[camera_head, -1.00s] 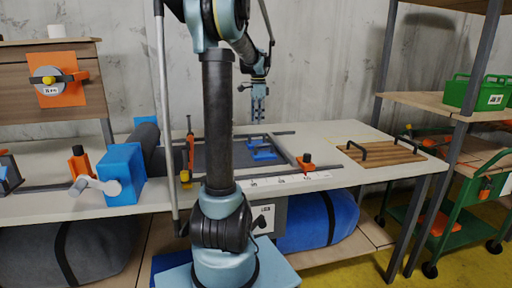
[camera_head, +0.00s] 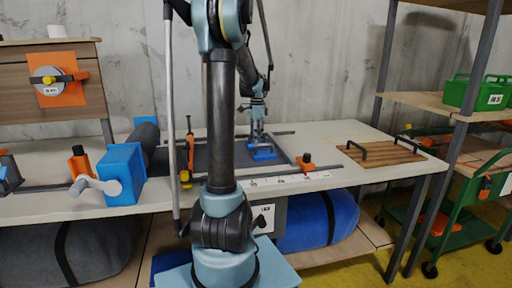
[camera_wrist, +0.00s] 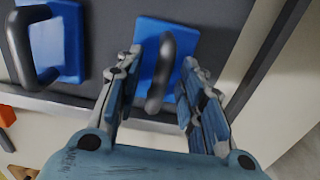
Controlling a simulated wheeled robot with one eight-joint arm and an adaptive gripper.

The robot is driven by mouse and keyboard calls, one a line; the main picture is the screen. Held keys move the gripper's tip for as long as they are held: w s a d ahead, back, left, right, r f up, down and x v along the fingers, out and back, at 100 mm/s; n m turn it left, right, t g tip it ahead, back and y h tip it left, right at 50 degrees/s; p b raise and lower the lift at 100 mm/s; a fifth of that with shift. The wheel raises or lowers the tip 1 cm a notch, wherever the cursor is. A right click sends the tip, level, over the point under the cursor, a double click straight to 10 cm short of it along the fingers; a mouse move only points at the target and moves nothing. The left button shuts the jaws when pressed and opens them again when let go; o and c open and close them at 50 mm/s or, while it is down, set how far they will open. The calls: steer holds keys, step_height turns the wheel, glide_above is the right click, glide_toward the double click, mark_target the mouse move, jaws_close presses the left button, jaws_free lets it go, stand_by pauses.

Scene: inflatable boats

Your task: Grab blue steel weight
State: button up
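Two blue steel weights, each a blue plate with a dark grey loop handle, lie on a dark grey mat. In the wrist view, one weight (camera_wrist: 149,42) is between the two fingers of my gripper (camera_wrist: 163,62), with its handle in the gap. The fingers are apart and I see no grip on the handle. The other weight (camera_wrist: 70,45) is at the upper left, outside the fingers. In the head view, my gripper (camera_head: 257,138) points down just above a blue weight (camera_head: 263,154) on the mat, partly hiding the weights.
The mat (camera_head: 220,158) lies on a white bench (camera_head: 345,178) within dark bars. An orange clamp (camera_head: 305,162) stands right of the weights. A wooden board (camera_head: 378,152) with dark handles lies farther right. A blue vise-like block (camera_head: 122,172) stands at left.

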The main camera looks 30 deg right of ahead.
jaws_close()
steer(key=shift+r, duration=0.1)
